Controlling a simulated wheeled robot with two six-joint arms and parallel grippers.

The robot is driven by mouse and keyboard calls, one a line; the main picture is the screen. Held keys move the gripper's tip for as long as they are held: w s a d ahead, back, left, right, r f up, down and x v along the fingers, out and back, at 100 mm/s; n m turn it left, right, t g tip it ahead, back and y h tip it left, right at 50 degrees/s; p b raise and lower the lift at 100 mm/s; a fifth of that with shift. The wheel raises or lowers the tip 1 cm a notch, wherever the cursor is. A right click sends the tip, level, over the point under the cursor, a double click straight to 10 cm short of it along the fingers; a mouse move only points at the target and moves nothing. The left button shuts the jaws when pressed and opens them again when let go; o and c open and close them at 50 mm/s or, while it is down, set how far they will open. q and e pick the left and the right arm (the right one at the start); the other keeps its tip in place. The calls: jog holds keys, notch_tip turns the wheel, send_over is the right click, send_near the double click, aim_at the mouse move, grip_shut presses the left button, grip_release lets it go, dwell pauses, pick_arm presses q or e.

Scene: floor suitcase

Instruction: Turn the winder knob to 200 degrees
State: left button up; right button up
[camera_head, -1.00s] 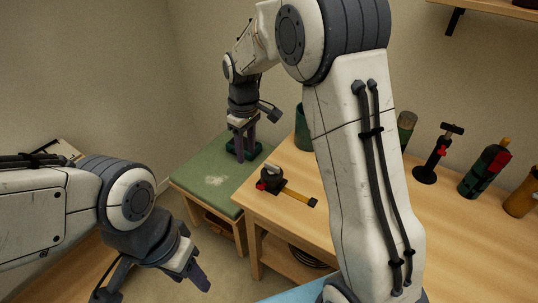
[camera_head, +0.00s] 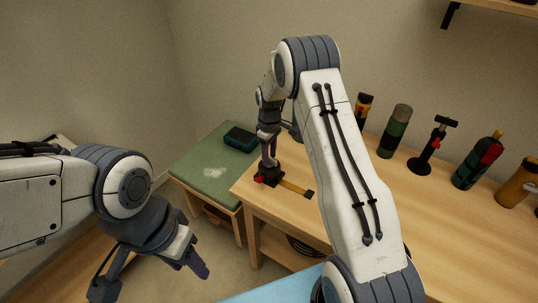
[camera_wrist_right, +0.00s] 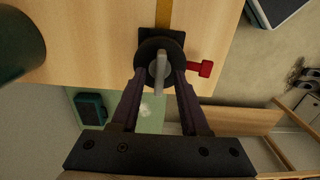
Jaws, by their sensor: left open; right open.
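The winder is a small black round device with a red side piece and a yellow strap; it sits near the left corner of the wooden table. In the right wrist view its black disc (camera_wrist_right: 150,51) carries a grey bar-shaped knob (camera_wrist_right: 160,68), with the red piece (camera_wrist_right: 203,69) to its right and the yellow strap (camera_wrist_right: 163,14) beyond. My right gripper (camera_head: 268,173) is over the winder. Its open fingers (camera_wrist_right: 159,78) lie on either side of the knob, by the disc's near edge; contact cannot be told. My left gripper (camera_head: 152,280) is open and empty, low at the left.
A green-topped low stand (camera_head: 190,165) with a dark teal box (camera_head: 240,139) adjoins the table (camera_head: 450,235). Several bottles and a black stand with a red part (camera_head: 436,147) line the table's back. A dark green cylinder (camera_wrist_right: 18,45) is near the right gripper.

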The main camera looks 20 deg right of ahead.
jog(key=shift+f, duration=0.4)
grip_shut()
